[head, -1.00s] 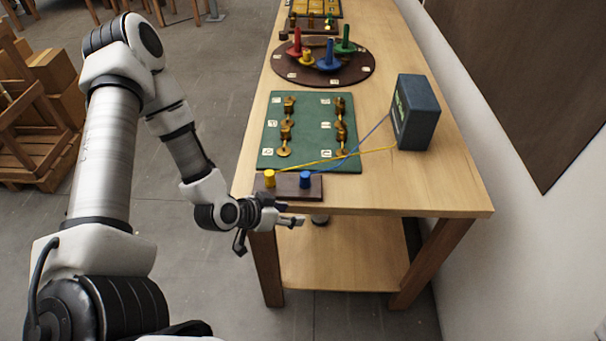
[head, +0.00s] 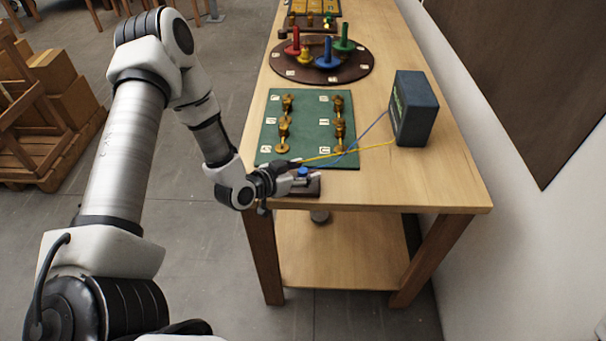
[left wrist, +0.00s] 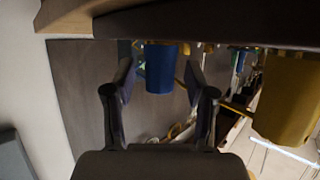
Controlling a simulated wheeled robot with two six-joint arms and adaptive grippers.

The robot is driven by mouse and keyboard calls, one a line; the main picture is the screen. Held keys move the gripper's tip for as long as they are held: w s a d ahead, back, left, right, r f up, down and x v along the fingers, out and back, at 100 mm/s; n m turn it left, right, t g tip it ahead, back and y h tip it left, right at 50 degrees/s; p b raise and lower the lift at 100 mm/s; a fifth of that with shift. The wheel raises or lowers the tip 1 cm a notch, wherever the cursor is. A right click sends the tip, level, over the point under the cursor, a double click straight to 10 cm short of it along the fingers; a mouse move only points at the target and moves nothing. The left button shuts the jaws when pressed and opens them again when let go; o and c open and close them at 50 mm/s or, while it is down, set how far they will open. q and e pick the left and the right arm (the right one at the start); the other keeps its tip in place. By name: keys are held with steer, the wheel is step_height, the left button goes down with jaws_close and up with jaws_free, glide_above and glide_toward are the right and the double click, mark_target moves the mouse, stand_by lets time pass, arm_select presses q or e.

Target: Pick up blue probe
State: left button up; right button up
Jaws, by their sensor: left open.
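The blue probe (head: 303,171) stands in the dark holder block (head: 314,188) at the table's near edge. In the left wrist view the blue probe (left wrist: 160,68) sits between the two open fingers, with a gap on each side. My left gripper (head: 299,174) is open and reaches in from the left at the probe's height. The yellow probe (left wrist: 288,95) is at the right of the wrist view; my gripper hides it in the head view. My right gripper is not in view.
A green board (head: 308,128) with brass terminals lies behind the holder. Blue and yellow wires run to a dark box (head: 415,108) on the right. A round brown board (head: 322,70) with coloured pegs stands further back. The table's right front (head: 430,185) is clear.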

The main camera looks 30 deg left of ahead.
arm_select(q)
steer(key=shift+s+r, duration=0.1)
jaws_close()
